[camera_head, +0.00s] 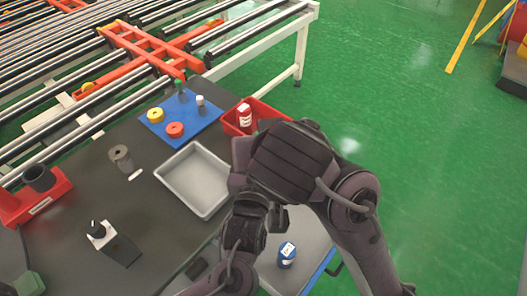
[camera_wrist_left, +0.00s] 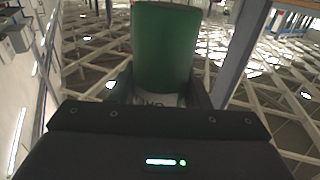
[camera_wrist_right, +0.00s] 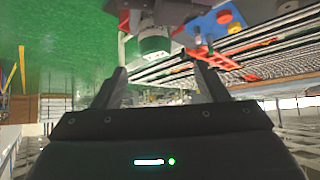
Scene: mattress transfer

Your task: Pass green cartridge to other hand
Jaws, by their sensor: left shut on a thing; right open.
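The green cartridge (camera_wrist_left: 165,45) stands large between the fingers of my left gripper (camera_wrist_left: 162,92) in the left wrist view; its lower end carries a white label with dark print. My left gripper is shut on that lower end. My right gripper (camera_wrist_right: 155,68) is open in the right wrist view, with nothing between its fingertips. In the head view my arms hide both sets of fingertips and the held cartridge.
The dark table holds an empty grey tray (camera_head: 193,178), a blue mat (camera_head: 205,125) with rings and small bottles, and a red bin (camera_head: 262,112). A blue-and-white container (camera_head: 287,255) stands by my arms.

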